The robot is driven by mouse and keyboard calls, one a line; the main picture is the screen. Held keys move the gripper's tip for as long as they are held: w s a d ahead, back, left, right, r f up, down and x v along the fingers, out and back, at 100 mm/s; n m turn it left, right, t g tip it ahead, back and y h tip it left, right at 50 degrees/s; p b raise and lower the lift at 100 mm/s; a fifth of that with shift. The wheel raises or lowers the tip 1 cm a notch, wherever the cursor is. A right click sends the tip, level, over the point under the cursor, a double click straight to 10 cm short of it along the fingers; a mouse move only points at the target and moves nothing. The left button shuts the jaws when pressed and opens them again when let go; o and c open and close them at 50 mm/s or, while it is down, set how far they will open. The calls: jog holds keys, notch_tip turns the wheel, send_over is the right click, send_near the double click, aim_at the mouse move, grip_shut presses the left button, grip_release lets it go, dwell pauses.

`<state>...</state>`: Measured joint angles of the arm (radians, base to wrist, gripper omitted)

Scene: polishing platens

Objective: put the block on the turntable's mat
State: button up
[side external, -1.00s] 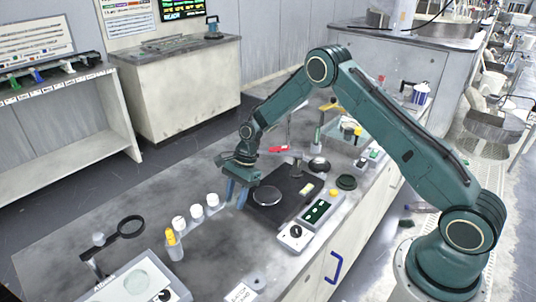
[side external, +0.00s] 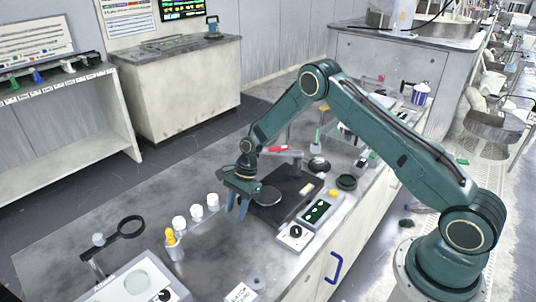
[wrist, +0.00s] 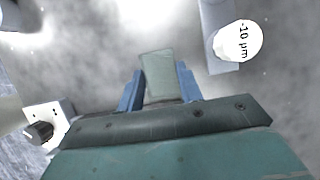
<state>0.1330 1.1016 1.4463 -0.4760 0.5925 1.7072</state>
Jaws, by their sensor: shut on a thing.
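My gripper (side external: 237,206) is above the bench, between the row of white-capped bottles and a grey round disc (side external: 266,195) on a dark square base. In the wrist view, the blue fingers (wrist: 160,90) are shut on a flat grey-green block (wrist: 159,72). The block cannot be made out in the side view. A second, pale green disc (side external: 137,282) sits on a white unit at the lower left. I cannot tell for certain which disc is the turntable's mat. Both look free of any block.
White-capped bottles (side external: 196,212) stand just left of my gripper; one cap (wrist: 238,41) reads "-10 µm". A knob box (side external: 295,237) is to the right and front. A magnifier (side external: 130,226) stands at left. The bench behind the bottles is clear.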

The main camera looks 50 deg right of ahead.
jog(key=shift+f, duration=0.15)
jog(key=o, duration=1)
jog(key=shift+o, duration=0.2)
jog(key=v, duration=1.2)
jog(key=shift+r, duration=0.25)
